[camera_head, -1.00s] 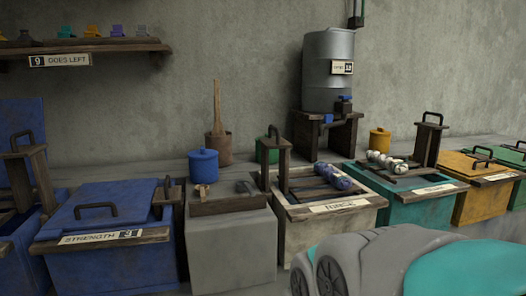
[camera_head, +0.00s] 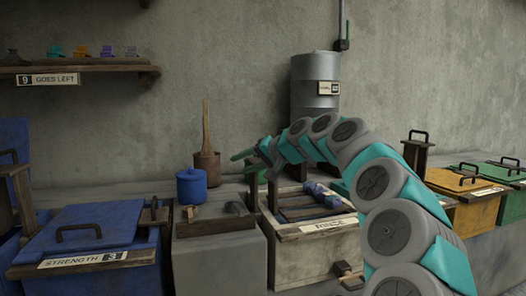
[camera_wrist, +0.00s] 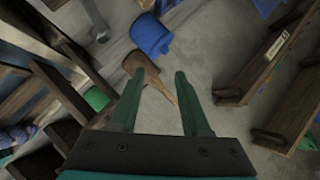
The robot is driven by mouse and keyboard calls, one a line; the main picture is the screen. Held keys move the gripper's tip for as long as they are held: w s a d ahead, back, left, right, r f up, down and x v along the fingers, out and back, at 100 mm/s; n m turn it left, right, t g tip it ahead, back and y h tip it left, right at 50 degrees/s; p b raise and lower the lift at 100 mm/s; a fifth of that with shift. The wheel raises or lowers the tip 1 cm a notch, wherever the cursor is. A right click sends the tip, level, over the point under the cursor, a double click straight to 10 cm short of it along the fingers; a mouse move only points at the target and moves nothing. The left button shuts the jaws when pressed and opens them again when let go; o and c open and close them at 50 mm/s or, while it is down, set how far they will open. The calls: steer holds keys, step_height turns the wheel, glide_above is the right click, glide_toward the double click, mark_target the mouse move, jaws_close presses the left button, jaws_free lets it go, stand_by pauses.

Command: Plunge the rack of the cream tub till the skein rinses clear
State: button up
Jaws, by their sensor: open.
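The cream tub (camera_head: 298,262) stands in the middle of the head view with a label, partly hidden, on its front rim. A blue-violet skein (camera_head: 327,194) lies across the dark bars of its rack (camera_head: 307,213). The rack's wooden post (camera_head: 271,196) rises at the tub's left side; its top is hidden behind my arm and gripper. My gripper (camera_head: 248,161) is near that post's top, apart or touching I cannot tell. In the wrist view my gripper (camera_wrist: 163,72) has its two green fingers spread, nothing held between them. A skein (camera_wrist: 14,137) shows at the left edge there.
A brown pot with a stick (camera_head: 207,165) and a blue canister (camera_head: 191,187) stand left of my gripper. A metal drum (camera_head: 316,85) stands behind. A blue tub (camera_head: 92,238) is at left, yellow (camera_head: 455,180) and green (camera_head: 512,207) ones at right. My arm hides the teal tub.

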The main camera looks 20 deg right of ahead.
steer(key=w+d+r+m+t+h, duration=0.25)
steer(key=w+d, duration=0.45)
steer(key=d, duration=0.5)
steer(key=shift+m+t+y, duration=0.35)
steer(key=shift+t, duration=0.1)
steer(key=shift+p+x, duration=0.8)
steer(key=shift+x, duration=2.8)
steer(key=shift+a, duration=0.2)
steer(key=shift+c, duration=0.4)
jaws_close()
